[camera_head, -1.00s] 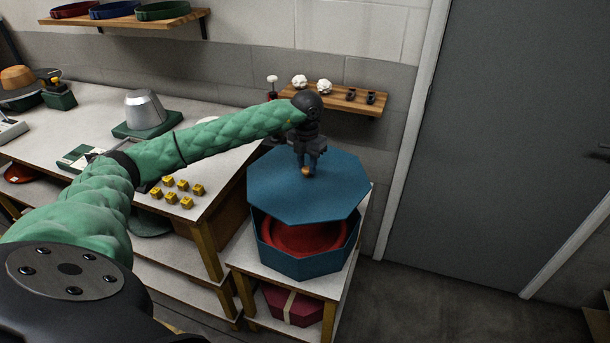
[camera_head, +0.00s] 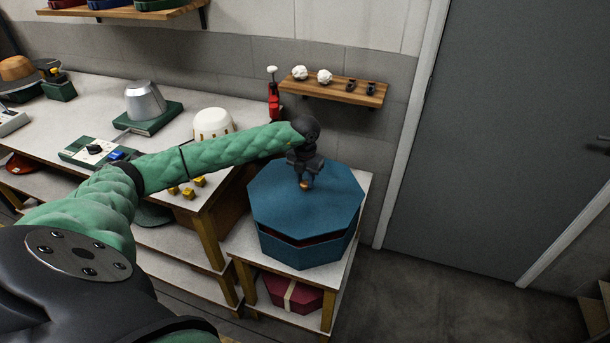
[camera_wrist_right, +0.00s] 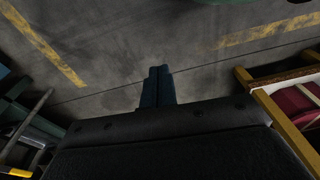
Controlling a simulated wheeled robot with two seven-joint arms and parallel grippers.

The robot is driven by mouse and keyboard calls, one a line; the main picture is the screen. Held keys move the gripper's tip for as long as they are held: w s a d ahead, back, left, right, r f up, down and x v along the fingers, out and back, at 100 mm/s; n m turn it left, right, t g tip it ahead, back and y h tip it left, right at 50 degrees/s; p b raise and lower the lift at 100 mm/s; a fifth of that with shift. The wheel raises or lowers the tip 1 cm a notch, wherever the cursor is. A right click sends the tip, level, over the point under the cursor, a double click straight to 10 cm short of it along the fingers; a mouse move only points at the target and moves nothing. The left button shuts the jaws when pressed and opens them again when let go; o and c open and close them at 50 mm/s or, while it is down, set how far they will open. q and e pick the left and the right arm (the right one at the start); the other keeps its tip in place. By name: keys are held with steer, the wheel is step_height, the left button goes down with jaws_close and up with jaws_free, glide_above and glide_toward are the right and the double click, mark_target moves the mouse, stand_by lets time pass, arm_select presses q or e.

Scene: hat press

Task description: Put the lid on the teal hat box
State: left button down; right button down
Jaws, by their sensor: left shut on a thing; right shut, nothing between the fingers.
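The teal octagonal lid (camera_head: 285,207) lies over the teal hat box (camera_head: 302,254) on the small side table. A dark gap with a strip of red shows between the lid and the box's front wall, so the lid is slightly raised or tilted there. My left gripper (camera_head: 304,184) is shut on the small tan knob (camera_head: 304,187) at the middle of the lid. The red hat inside the box is almost wholly hidden. My right gripper (camera_wrist_right: 156,86) is shut and empty above the floor in the right wrist view; it is not visible in the head view.
The side table (camera_head: 350,240) stands beside the workbench (camera_head: 75,110), with a maroon box (camera_head: 290,293) on its lower shelf. A wall shelf (camera_head: 333,90) with small items hangs behind. A grey door (camera_head: 500,130) is at right. The floor in front of it is clear.

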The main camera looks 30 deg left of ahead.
mark_target(305, 183)
arm_select(q)
steer(key=shift+f, duration=1.15)
steer(key=shift+f+b, duration=0.15)
steer(key=shift+b, duration=0.2)
steer(key=shift+f, duration=0.35)
steer(key=shift+f+b, duration=0.5)
steer(key=shift+b, duration=0.1)
steer(key=shift+f, duration=0.3)
arm_select(e)
step_height(305, 183, up, 8)
steer(key=w+a, duration=0.1)
steer(key=w, duration=0.1)
steer(key=shift+a+f, duration=0.2)
